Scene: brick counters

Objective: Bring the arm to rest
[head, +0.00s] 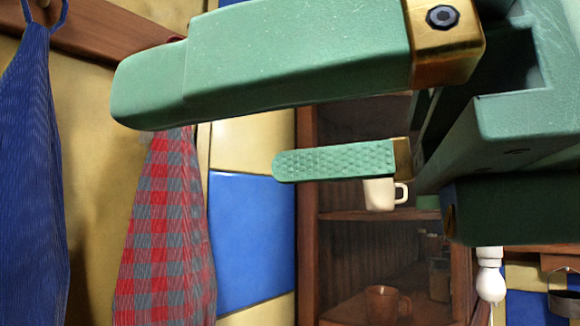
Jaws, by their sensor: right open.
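My right gripper (215,130) is large and close to the camera, reaching in from the right edge. Its two green fingers point left and stand well apart, so it is open. Nothing shows between the fingers. The farther finger has a bumpy inner pad and overlaps the view of a white mug (379,194) on a shelf behind it. I cannot tell the distance between them. My left gripper does not show.
A blue cloth (30,170) and a red-and-grey checked cloth (165,230) hang from a wooden rail (105,30) at left. A dark wooden cabinet (308,250) holds the white mug and a brown mug (386,303). A white object (489,272) is at lower right.

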